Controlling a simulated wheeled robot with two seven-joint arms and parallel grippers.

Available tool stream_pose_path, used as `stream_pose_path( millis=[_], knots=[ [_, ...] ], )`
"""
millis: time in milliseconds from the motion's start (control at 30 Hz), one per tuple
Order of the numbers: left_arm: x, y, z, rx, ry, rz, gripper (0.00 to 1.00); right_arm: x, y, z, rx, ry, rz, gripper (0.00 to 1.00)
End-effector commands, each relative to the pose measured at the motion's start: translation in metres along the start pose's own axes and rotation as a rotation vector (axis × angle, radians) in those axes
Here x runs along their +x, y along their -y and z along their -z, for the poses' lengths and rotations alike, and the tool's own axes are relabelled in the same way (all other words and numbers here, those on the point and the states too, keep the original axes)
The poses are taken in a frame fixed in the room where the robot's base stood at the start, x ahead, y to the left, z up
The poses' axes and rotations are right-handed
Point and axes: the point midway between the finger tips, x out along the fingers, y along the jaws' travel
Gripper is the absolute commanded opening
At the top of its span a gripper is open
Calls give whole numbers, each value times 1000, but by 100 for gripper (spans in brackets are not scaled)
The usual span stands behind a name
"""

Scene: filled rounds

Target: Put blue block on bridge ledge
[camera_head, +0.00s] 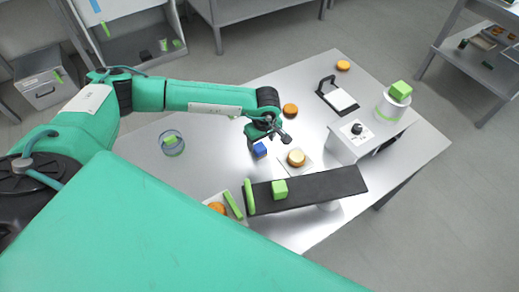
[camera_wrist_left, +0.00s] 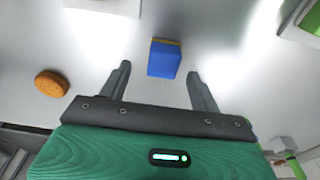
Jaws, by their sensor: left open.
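A blue block (camera_head: 260,150) stands on the metal table below my left gripper (camera_head: 268,136). In the left wrist view the blue block (camera_wrist_left: 164,58), with a yellowish far edge, lies just beyond the tips of my open left gripper (camera_wrist_left: 159,76), roughly centred between them. The fingers do not touch it. A long dark raised board (camera_head: 325,188), which looks like the bridge ledge, runs across the table's near side. A green block (camera_head: 280,189) and a green rounded piece (camera_head: 249,196) are on its left part; its right part is bare. My right gripper is not in view.
A white plate (camera_head: 309,168) with a bun (camera_head: 296,158) is right of the blue block. A glass bowl (camera_head: 164,147) holds a green piece. A white machine (camera_head: 350,145), a black-handled press (camera_head: 336,97), an orange disc (camera_head: 290,110) and a green-topped canister (camera_head: 390,108) stand farther right.

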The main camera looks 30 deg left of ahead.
Motion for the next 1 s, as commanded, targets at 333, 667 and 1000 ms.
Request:
stream_pose_path(
  millis=[333, 667, 1000],
  knots=[
    [44, 5, -1, 1, 1, 2, 64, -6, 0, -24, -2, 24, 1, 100],
    [46, 4, -1, 1, 1, 1, 48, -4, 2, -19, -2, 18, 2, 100],
    [45, 4, 0, 1, 1, 0, 11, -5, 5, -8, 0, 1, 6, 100]
  ],
)
